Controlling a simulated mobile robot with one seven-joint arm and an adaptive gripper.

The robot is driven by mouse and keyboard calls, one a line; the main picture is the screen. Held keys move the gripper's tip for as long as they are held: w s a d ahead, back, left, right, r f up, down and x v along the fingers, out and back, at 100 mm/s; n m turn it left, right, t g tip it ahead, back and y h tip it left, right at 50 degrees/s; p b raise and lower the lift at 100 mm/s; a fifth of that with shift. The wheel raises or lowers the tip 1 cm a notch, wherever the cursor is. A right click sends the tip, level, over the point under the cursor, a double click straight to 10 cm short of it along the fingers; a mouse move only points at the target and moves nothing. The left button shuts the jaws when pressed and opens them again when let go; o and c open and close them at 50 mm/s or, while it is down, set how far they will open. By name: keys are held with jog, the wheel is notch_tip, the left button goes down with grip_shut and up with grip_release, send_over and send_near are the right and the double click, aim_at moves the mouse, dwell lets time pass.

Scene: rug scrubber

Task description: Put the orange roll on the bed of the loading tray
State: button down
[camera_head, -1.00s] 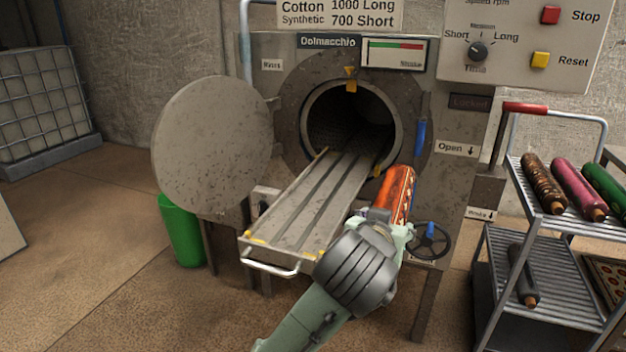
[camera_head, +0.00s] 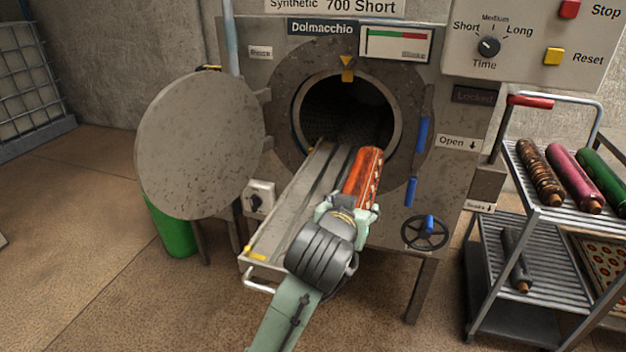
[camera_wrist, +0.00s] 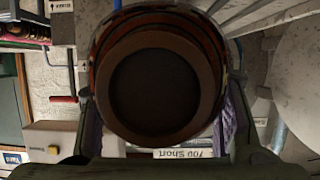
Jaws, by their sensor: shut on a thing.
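The orange roll (camera_head: 362,176) is patterned and points toward the machine's round opening. My gripper (camera_head: 345,208) is shut on its near end. In the wrist view the dark round end of the roll (camera_wrist: 155,75) fills the middle between the fingers. The loading tray (camera_head: 290,212) is a long grey metal bed with grooves, sticking out of the drum opening toward me. In the head view the roll overlaps the right side of the tray, partly covering it. I cannot tell whether the roll touches the bed. My arm hides the tray's near right corner.
The machine's open round door (camera_head: 200,145) stands left of the tray, above a green bin (camera_head: 170,228). A handwheel (camera_head: 425,232) is at the right. A rack (camera_head: 545,225) at the far right holds several rolls. The drum opening (camera_head: 345,115) is dark and empty-looking.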

jog(key=w+a, duration=0.2)
jog(key=w, duration=0.1)
jog(key=w+a+p, duration=0.1)
jog(key=w+a, duration=0.2)
jog(key=w, duration=0.1)
jog(key=w+a+f, duration=0.1)
jog(key=w+a, duration=0.2)
jog(key=w, duration=0.1)
jog(key=shift+p, duration=0.35)
jog(key=shift+f+p, duration=0.35)
jog(key=shift+f, duration=1.45)
jog(key=shift+d+f, duration=0.1)
jog(key=shift+f, duration=0.15)
jog(key=c, duration=0.6)
grip_release()
jog(key=shift+s, duration=0.1)
